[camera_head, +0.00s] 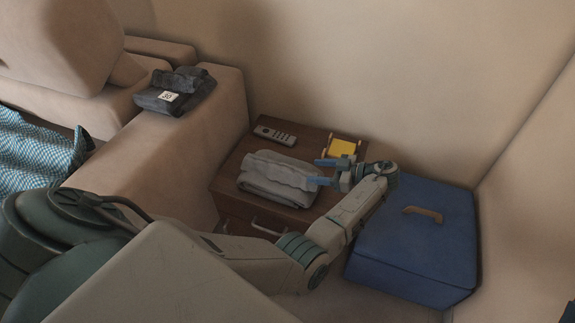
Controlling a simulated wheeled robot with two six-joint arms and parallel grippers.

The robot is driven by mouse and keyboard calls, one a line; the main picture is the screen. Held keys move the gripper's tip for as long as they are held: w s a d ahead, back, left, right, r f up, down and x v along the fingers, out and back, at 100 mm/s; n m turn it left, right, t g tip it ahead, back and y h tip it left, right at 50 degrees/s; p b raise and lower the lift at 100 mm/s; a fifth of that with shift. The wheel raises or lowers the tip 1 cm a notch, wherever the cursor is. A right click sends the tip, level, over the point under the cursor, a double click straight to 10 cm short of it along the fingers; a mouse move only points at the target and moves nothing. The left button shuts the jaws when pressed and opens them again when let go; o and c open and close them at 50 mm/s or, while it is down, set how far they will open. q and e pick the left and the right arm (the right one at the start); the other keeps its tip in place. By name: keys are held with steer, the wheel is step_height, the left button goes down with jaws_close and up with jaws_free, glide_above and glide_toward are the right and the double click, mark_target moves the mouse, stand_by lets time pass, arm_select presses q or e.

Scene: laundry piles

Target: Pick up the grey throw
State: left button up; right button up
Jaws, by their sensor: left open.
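The grey throw (272,182) lies folded on top of a small brown wooden cabinet (229,172). My left gripper (322,171) is open at the right end of the throw, with its two blue fingers pointing left. The lower finger overlaps the throw's right edge in the picture; I cannot tell whether it touches the cloth. Nothing shows between the fingers. My right gripper is not in view.
A remote (275,135) and a yellow-topped item (342,147) lie behind the throw. A blue lidded box (415,245) stands right of the cabinet. Dark folded clothing (178,93) rests on the beige sofa arm (170,145). A checked cloth (35,155) lies at left.

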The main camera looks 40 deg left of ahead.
mark_target(290, 168)
arm_select(q)
steer(key=x, duration=0.5)
steer(key=shift+s+r, duration=0.15)
steer(key=shift+s+r+p+x, duration=0.1)
steer(key=shift+p+x, duration=0.1)
steer(key=shift+x, duration=1.2)
steer(key=shift+s+r+p+x, duration=0.1)
steer(key=shift+p+x, duration=0.1)
steer(key=shift+x, duration=1.15)
jaws_close()
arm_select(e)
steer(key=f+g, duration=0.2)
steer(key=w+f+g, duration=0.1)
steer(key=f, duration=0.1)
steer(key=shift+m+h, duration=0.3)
